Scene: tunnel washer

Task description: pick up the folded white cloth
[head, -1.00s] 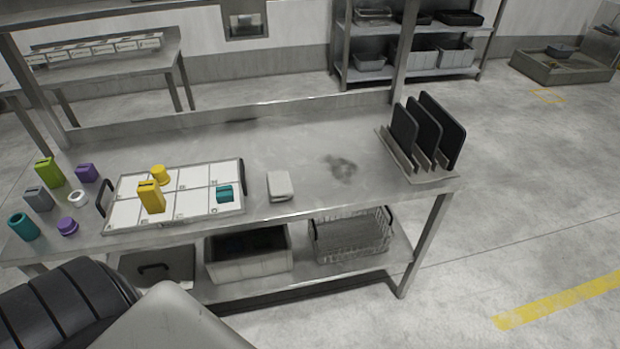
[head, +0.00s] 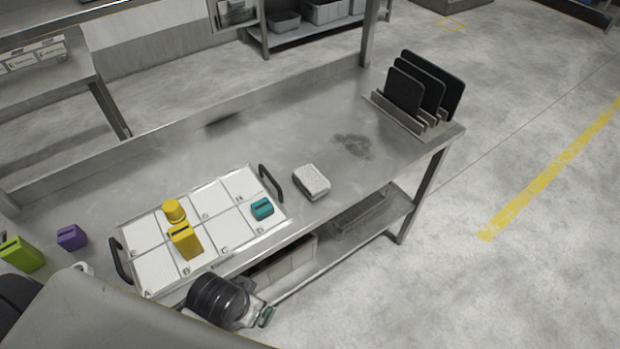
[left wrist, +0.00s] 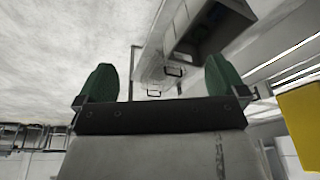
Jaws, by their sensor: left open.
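The folded white cloth (head: 311,182) lies flat on the steel table in the head view, just right of the tray's right handle. My left gripper (head: 265,313) is at the bottom of the head view, in front of the table's front edge and apart from the cloth. In the left wrist view its two green finger pads (left wrist: 161,80) stand wide apart with nothing between them. The cloth cannot be made out in the left wrist view. My right gripper is not in view.
The white compartment tray (head: 143,249) holds yellow blocks (head: 186,241) and a teal block (head: 262,209). A rack (head: 402,118) with black boards stands at the table's (head: 290,125) right end. The lower shelf (head: 340,240) carries a bin. The tabletop behind the cloth is clear.

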